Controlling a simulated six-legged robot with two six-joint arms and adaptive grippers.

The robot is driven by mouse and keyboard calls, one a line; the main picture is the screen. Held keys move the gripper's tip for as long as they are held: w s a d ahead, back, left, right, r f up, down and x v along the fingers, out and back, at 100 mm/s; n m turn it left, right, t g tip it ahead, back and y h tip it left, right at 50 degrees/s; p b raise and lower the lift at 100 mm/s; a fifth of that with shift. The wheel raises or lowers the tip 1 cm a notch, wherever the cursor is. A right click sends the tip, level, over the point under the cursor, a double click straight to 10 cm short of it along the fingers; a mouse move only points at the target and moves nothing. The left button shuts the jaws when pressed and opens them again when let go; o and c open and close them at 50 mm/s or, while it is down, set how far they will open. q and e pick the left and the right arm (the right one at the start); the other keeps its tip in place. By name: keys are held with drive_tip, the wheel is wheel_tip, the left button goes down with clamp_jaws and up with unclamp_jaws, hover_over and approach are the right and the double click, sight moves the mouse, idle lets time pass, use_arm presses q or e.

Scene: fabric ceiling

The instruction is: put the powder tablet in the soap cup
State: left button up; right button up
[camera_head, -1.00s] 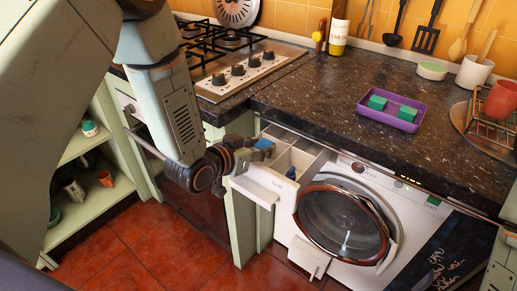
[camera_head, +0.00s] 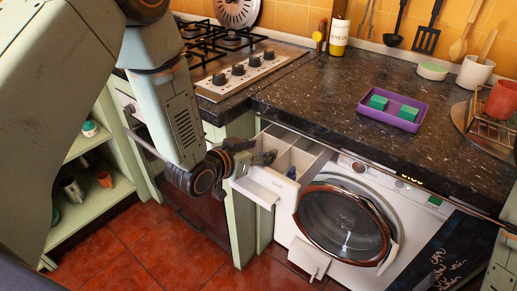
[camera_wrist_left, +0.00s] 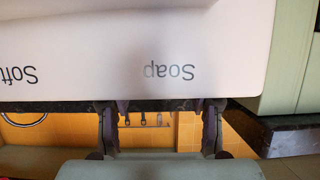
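The white detergent drawer (camera_head: 258,192) of the washing machine is pulled out and has several compartments. In the left wrist view its front (camera_wrist_left: 110,60) carries the upside-down words "Soap" and "Soft". My right gripper is out of view.
The washing machine's round door (camera_head: 345,222) is shut below the drawer. A purple tray (camera_head: 362,104) with two green blocks (camera_head: 378,102) sits on the dark counter (camera_head: 330,80). The hob (camera_head: 240,72) is at the left. Open shelves (camera_head: 95,205) stand at lower left.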

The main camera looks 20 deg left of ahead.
use_arm(q)
drive_tip(key=shift+o, duration=0.5)
drive_tip(key=shift+r, duration=0.2)
drive_tip(key=p+v, duration=0.4)
drive_tip(key=v, duration=0.8)
drive_tip(key=shift+r, duration=0.35)
